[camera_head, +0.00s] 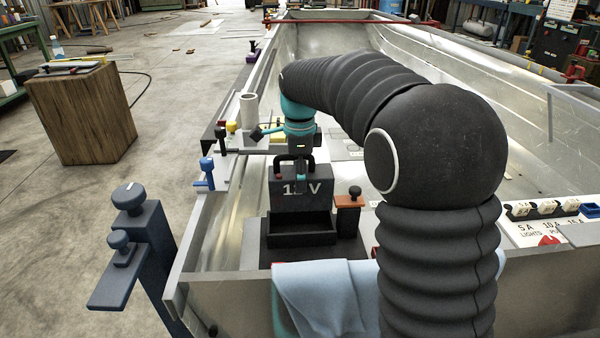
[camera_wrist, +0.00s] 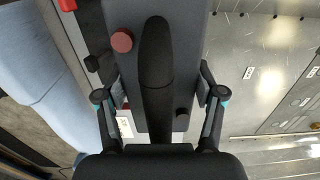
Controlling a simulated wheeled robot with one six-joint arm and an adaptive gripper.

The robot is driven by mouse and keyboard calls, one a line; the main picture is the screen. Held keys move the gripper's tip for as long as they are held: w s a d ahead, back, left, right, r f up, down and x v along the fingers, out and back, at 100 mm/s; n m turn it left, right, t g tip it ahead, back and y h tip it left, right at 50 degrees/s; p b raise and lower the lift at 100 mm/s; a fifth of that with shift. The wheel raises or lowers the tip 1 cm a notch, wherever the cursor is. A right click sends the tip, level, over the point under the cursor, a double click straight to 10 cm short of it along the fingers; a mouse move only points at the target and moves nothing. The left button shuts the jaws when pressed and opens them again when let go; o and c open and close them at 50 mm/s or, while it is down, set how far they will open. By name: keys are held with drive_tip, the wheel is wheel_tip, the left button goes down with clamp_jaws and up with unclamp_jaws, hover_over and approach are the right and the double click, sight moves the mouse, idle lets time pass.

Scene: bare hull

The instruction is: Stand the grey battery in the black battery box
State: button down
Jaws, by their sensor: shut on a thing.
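The grey battery (camera_head: 314,198), marked 12 V, stands upright at the middle of the head view, with a black handle on top. My gripper (camera_head: 301,165) reaches it from above and is shut on it. In the wrist view the battery (camera_wrist: 184,35) shows from above, with a red terminal, a black terminal and the handle; my gripper's fingers (camera_wrist: 160,98) lie on either side. The black battery box (camera_head: 301,239) is directly below and in front of the battery in the head view. The battery's lower edge meets the box's dark opening; I cannot tell how deep it sits.
A light blue cloth (camera_head: 330,293) hangs over the near hull wall. An orange block with a black knob (camera_head: 349,201) is just right of the battery. A switch panel (camera_head: 545,225) is at the right. A blue clamp (camera_head: 205,176) and a white tube (camera_head: 249,111) are on the left.

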sight(300, 208)
drive_tip(key=shift+f+b, duration=1.25)
drive_tip(key=shift+f, duration=0.95)
drive_tip(key=shift+p, duration=0.65)
idle(0.8)
drive_tip(key=shift+f+b, duration=1.55)
drive_tip(key=shift+f, duration=1.5)
idle(1.2)
